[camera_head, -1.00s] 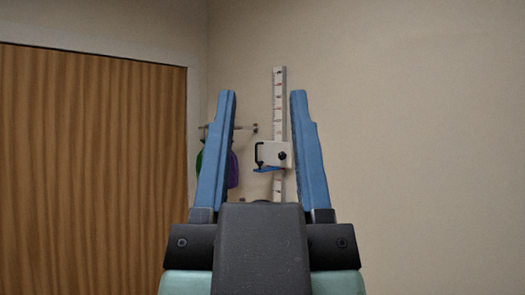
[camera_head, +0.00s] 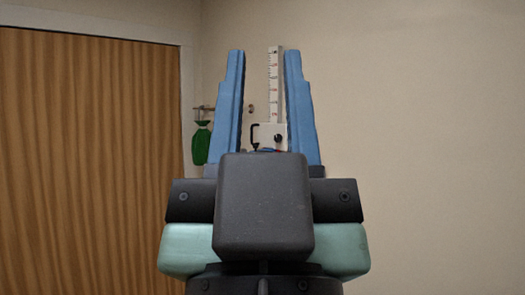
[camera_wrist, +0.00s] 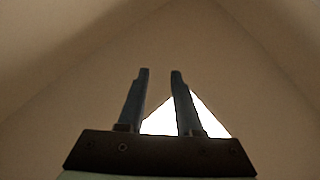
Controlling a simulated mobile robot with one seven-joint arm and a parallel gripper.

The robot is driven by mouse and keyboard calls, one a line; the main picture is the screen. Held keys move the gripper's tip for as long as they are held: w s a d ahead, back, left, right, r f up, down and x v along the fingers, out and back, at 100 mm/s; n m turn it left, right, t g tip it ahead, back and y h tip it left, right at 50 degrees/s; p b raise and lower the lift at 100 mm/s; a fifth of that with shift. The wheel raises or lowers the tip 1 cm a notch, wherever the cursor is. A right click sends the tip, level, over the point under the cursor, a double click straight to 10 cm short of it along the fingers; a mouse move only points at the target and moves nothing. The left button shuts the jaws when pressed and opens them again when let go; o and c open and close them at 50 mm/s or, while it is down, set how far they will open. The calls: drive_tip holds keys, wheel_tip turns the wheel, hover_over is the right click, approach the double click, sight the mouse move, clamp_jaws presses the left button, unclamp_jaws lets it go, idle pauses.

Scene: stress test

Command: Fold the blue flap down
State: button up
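A white ruled column (camera_head: 274,85) with red and dark marks stands upright against the far wall. A white sliding block (camera_head: 270,133) with a black handle and a dark knob sits on it. The blue flap is under this block; only a thin sliver of it (camera_head: 268,150) seems to show above my gripper's dark body, so its angle cannot be told. My gripper (camera_head: 262,52) is open, its two blue fingers pointing up, one on each side of the column in the picture. In the wrist view my open gripper (camera_wrist: 158,71) has nothing between its fingers.
A wood-grain door (camera_head: 90,160) fills the left. A green item (camera_head: 201,143) hangs from a wall rack (camera_head: 204,108) left of the column. The wall on the right is bare. The wrist view shows plain walls or ceiling meeting, and a bright white patch (camera_wrist: 165,120).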

wheel_tip(320, 180, down, 3)
drive_tip(key=shift+r+b, duration=0.2)
drive_tip(key=shift+b, duration=0.95)
clamp_jaws()
wheel_tip(320, 180, down, 9)
drive_tip(key=b, duration=0.8)
drive_tip(key=shift+r, duration=0.2)
drive_tip(key=shift+w, duration=0.1)
